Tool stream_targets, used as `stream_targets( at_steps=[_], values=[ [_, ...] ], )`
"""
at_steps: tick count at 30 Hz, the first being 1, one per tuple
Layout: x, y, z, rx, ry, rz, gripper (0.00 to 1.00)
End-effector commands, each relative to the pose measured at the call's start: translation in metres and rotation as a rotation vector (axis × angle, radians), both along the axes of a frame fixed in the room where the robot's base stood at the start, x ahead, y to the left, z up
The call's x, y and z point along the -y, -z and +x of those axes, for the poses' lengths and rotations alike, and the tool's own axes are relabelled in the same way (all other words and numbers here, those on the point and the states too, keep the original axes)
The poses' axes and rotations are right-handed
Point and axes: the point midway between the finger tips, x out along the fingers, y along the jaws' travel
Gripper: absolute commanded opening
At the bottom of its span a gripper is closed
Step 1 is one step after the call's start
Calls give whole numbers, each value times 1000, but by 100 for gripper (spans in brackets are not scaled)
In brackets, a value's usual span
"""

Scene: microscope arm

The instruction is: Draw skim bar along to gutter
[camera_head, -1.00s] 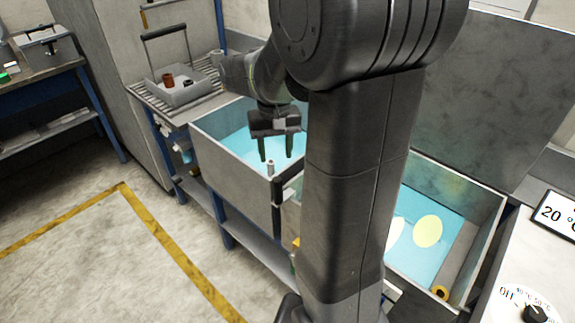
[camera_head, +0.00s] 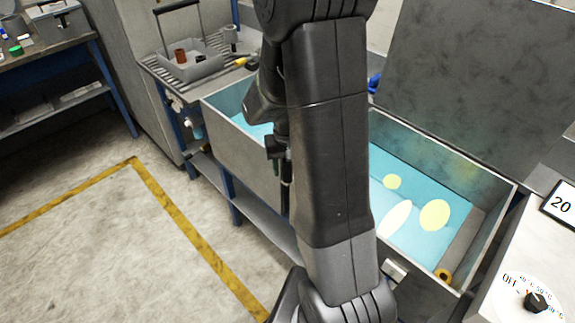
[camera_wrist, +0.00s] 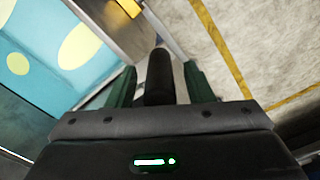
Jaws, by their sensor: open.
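The tank (camera_head: 236,148) holds blue liquid (camera_head: 395,165) with several pale yellow patches (camera_head: 434,214) on it. A grey strip (camera_head: 466,238), seemingly the gutter, runs along the tank's right end. In the wrist view, a dark upright handle (camera_wrist: 160,78), seemingly the skim bar's, stands between the two green fingers. My gripper (camera_wrist: 161,84) is open around it, with a finger on either side; contact cannot be told. In the head view my gripper (camera_head: 280,160) is at the tank's near wall, partly hidden by my arm. The bar itself is mostly hidden.
A raised lid (camera_head: 470,80) stands behind the tank. A yellow-and-black ring (camera_head: 443,275) is at its right near corner. A panel with a dial (camera_head: 537,301) stands at right. A grey tray (camera_head: 190,62) sits on the rack at back left. The near-left floor is clear.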

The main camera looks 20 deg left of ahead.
Motion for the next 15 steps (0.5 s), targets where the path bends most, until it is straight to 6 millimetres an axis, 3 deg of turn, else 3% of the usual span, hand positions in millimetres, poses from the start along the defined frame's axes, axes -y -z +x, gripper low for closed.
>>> stream_targets(
  at_steps=[10, 15],
  values=[
    [0, 4, 0, 1, 0, 1, 47],
    [0, 4, 0, 1, 0, 1, 15]
  ],
)
